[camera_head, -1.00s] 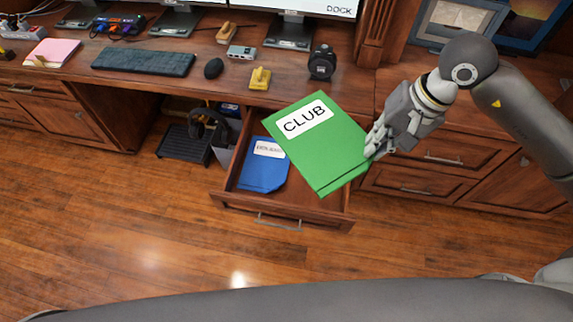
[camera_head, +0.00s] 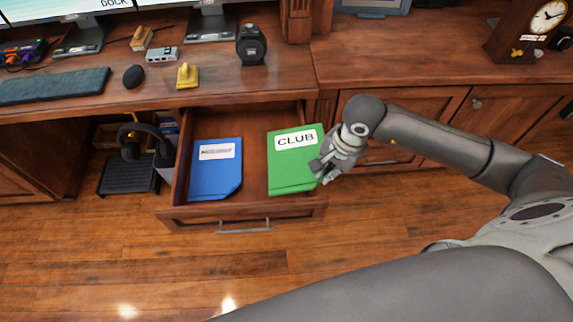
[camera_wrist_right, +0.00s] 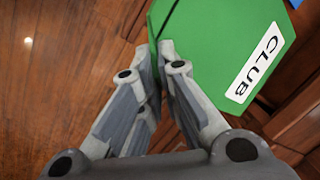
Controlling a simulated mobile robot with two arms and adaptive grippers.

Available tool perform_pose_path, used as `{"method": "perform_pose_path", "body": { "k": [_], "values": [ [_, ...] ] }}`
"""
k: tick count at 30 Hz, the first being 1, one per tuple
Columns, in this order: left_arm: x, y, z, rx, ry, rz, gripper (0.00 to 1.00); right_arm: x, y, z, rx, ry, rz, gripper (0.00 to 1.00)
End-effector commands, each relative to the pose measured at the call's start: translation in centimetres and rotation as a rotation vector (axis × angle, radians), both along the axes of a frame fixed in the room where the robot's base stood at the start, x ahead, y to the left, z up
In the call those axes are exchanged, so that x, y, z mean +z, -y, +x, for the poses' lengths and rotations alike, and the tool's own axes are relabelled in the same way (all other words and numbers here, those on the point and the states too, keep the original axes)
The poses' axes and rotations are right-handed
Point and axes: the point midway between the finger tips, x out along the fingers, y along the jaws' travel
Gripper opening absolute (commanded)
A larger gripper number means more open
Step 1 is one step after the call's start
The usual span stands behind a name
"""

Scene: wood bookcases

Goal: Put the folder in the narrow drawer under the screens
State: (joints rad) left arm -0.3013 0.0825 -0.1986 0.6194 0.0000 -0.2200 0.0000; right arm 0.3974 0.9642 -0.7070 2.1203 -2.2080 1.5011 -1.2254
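A green folder labelled CLUB (camera_head: 291,172) is at the right side of the open drawer (camera_head: 254,165); it also shows in the right wrist view (camera_wrist_right: 215,45). My right gripper (camera_head: 325,168) is at the folder's right edge. In the right wrist view its fingers (camera_wrist_right: 165,62) are closed together on that edge. I cannot tell whether the folder touches the drawer bottom. A blue folder (camera_head: 215,172) lies in the left part of the same drawer. My left gripper is out of view.
The desk above holds a keyboard (camera_head: 53,86), a mouse (camera_head: 133,77), a yellow stapler-like object (camera_head: 187,76) and a black round device (camera_head: 251,46). Headphones (camera_head: 146,140) and a black rack (camera_head: 128,176) are left of the drawer. The floor in front is clear.

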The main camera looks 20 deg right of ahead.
Motion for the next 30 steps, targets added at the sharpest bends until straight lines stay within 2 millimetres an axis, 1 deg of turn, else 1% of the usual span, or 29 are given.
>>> {"method": "perform_pose_path", "body": {
  "k": [1, 3, 8, 9, 15, 18, 25, 30],
  "values": [
    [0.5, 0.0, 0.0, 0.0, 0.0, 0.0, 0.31, -0.2, -0.6, 0.9, 0.001, -0.001, 0.005, 0.0],
    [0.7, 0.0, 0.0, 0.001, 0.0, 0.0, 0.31, -0.8, -1.1, 2.3, 0.0, -0.002, 0.005, 0.0],
    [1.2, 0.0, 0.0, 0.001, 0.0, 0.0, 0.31, -2.3, -2.3, 5.1, 0.001, -0.003, 0.003, 0.0],
    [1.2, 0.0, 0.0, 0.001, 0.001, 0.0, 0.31, -3.2, -2.4, 5.5, 0.001, -0.005, 0.004, 0.0],
    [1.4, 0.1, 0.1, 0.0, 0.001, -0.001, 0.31, -6.2, -3.2, 7.7, 0.002, -0.004, 0.002, 0.0],
    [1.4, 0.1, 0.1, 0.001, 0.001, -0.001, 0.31, -7.1, -3.4, 8.5, 0.001, -0.002, 0.001, 0.0],
    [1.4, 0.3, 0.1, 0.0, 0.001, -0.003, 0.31, -8.2, -3.8, 9.3, 0.002, -0.002, 0.0, 0.0],
    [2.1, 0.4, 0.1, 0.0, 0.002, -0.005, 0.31, -10.5, -3.9, 9.3, 0.002, -0.004, 0.002, 0.0]
  ]
}}
